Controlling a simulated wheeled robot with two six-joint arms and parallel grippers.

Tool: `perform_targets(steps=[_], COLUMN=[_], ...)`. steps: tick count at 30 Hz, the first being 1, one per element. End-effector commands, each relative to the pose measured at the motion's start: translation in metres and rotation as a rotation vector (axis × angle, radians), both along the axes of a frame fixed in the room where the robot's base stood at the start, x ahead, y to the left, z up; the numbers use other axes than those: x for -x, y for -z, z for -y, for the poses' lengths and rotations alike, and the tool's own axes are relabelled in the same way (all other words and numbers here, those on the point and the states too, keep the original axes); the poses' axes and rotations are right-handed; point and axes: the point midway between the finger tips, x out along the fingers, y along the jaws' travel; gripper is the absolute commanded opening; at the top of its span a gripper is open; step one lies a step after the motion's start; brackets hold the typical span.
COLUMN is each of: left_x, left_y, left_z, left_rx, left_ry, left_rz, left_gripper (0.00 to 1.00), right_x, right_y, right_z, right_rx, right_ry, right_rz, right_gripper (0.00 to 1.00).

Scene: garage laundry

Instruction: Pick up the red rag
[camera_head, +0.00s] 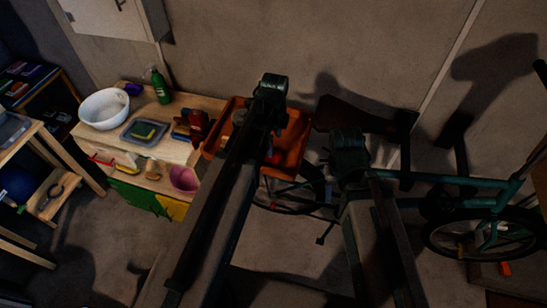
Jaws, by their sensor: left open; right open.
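I cannot make out a red rag for certain. A small dark red item (198,124) stands on the wooden bench beside the orange tray, but it is too dark to tell what it is. My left gripper (271,92) is open, at the end of the arm that crosses in front of the orange tray (294,150) and hides part of it. My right gripper (348,145) is open, to the right of the tray in front of the wall. Nothing shows held in either.
A teal bicycle (455,192) stands at right. Shelving stands at left. Bare floor shows at lower left.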

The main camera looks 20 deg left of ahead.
Motion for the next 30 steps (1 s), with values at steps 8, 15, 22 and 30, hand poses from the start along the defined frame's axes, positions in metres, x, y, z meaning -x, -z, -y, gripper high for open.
perform_targets(steps=[8, 15, 22, 30], left_x=[0.003, 0.003, 0.003, 0.003], left_y=[0.026, 0.052, 0.051, 0.051], left_z=[-0.002, -0.002, -0.002, -0.002], left_rx=[0.0, 0.0, 0.0, 0.0], left_ry=[0.0, 0.0, 0.0, 0.0], left_rz=[0.0, 0.0, 0.0, 0.0], left_gripper=[1.0, 1.0, 1.0, 0.62], right_x=[0.0, 0.0, 0.0, 0.0], right_y=[0.026, 0.052, 0.051, 0.051], right_z=[0.0, 0.0, 0.0, 0.0], right_rx=[0.0, 0.0, 0.0, 0.0], right_ry=[-0.001, 0.0, 0.0, 0.0], right_rz=[0.0, 0.0, 0.0, 0.0], right_gripper=[0.5, 0.5, 0.5, 0.5])
